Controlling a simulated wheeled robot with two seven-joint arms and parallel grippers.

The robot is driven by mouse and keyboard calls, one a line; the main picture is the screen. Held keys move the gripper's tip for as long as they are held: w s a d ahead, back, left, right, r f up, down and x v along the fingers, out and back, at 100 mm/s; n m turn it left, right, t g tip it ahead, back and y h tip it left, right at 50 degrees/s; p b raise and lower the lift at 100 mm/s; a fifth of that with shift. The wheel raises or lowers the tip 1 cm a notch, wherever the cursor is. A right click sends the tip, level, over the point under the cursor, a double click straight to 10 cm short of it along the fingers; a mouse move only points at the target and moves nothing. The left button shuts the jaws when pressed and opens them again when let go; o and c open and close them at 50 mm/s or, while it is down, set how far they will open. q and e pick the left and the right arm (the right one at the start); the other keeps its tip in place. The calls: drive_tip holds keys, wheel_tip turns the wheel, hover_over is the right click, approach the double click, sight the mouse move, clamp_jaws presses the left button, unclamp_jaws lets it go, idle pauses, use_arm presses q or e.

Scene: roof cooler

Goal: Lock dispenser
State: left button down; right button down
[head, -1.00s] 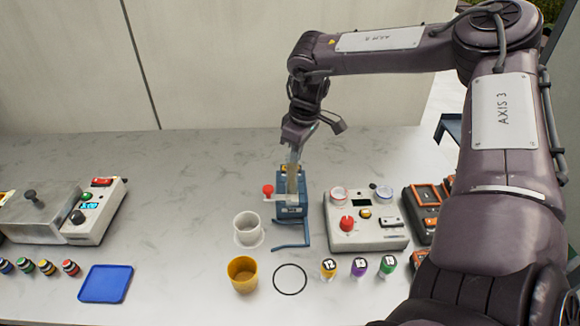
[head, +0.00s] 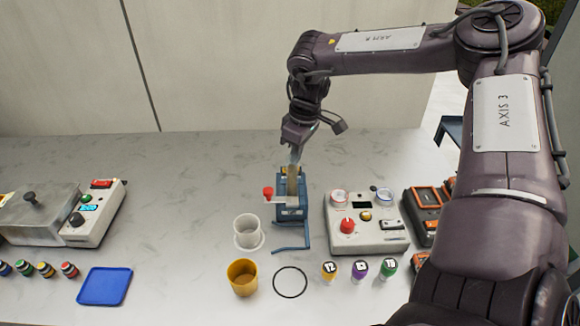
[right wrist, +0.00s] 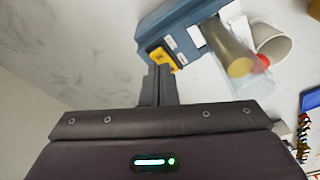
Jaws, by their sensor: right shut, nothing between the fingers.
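The dispenser (head: 290,212) is a blue stand with a red knob (head: 268,192) on its left side and a tan upright tube (head: 293,180). My right gripper (head: 295,158) is at its top back, pointing down, shut and empty. In the right wrist view the shut fingers (right wrist: 160,78) reach the yellow part (right wrist: 161,57) with a dark marking on the dispenser's blue body (right wrist: 178,25). I cannot tell whether they press on it. The tube's yellowish end (right wrist: 238,68) shows to the right. My left gripper is not in view.
A white cup (head: 248,232) and a yellow cup (head: 243,276) stand left of the dispenser. A control box (head: 366,236) with a red knob is close on its right. A blue tray (head: 104,286), several small jars (head: 360,268) and a black ring (head: 290,282) lie in front.

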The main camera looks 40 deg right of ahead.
drive_tip(key=shift+r+p, duration=1.3)
drive_tip(key=shift+r, duration=1.55)
